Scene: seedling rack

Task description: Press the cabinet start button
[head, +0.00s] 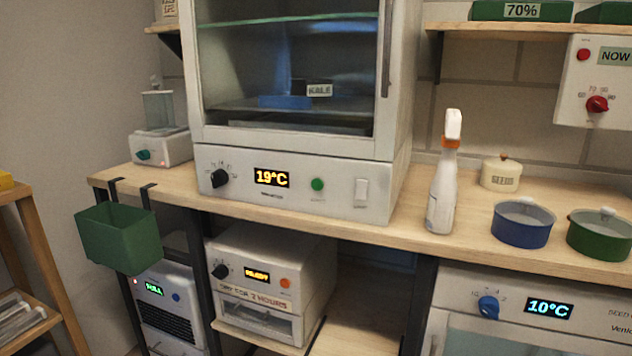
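A white cabinet (295,150) with a glass front stands on the wooden bench. Its lower panel holds a black knob (219,178), an orange display (271,177) reading 19°C, a round green button (317,184) and a white rocker switch (361,189). Small lettering under the button is too small to read. Inside, behind the glass, are a blue tray (285,101) and a label (319,90) reading KALE. Neither of my grippers shows in the head view, and nothing touches the panel.
On the wooden bench (400,234) stand a spray bottle (442,185), a blue pot (522,223), a green pot (600,234) and a seeds jar (501,174). A green bin (118,237) hangs at the front left edge. The space before the panel is clear.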

